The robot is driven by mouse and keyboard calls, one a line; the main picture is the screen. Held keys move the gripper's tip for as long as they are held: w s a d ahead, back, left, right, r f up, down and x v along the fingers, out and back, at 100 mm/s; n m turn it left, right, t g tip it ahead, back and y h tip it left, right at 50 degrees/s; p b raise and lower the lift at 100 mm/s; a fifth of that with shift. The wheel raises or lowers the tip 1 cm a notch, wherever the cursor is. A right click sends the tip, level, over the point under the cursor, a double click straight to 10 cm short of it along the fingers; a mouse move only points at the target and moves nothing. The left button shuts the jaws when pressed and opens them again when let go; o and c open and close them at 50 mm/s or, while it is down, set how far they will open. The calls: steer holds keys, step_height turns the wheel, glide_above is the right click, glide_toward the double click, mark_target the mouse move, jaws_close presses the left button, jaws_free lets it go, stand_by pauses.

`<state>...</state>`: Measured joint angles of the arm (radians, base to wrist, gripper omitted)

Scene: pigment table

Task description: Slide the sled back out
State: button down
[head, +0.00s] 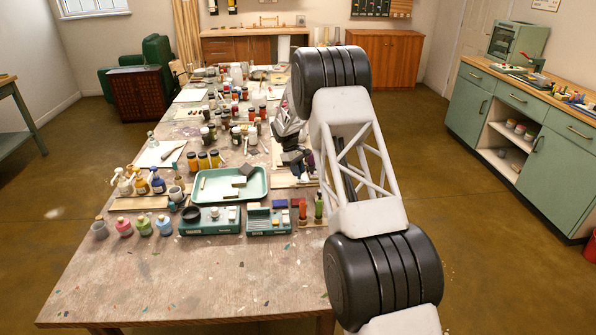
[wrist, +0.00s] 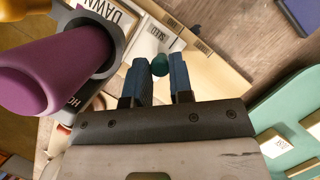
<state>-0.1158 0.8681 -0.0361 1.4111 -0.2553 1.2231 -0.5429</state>
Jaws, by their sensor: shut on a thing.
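In the wrist view, my gripper (wrist: 160,66) has its two blue fingers on either side of a small round dark green knob (wrist: 160,64). The knob is gripped at the fingertips. A pale cream piece with raised edges (wrist: 212,66) lies beyond the fingers. A label that seems to read SLED (wrist: 163,36) is just past the knob. How much of the sled is in or out of its housing cannot be told. In the head view my gripper is small and dark beside the table's right edge, and the knob is hidden there.
A purple cylinder (wrist: 42,75) stands in a dark grey ring holder (wrist: 108,35) close left of my fingers. A card marked DAWN (wrist: 90,22) lies behind it. A green tray (head: 258,184) and several bottles and jars crowd the table (head: 180,280); its front is mostly clear.

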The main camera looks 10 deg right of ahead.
steer(key=a, duration=1)
steer(key=shift+a+r, duration=0.1)
steer(key=shift+a, duration=0.2)
steer(key=c, duration=1.2)
jaws_free()
steer(key=shift+a, duration=0.15)
steer(key=shift+o, duration=0.9)
steer(key=v, duration=0.7)
steer(key=shift+r, duration=0.3)
steer(key=shift+w, duration=0.1)
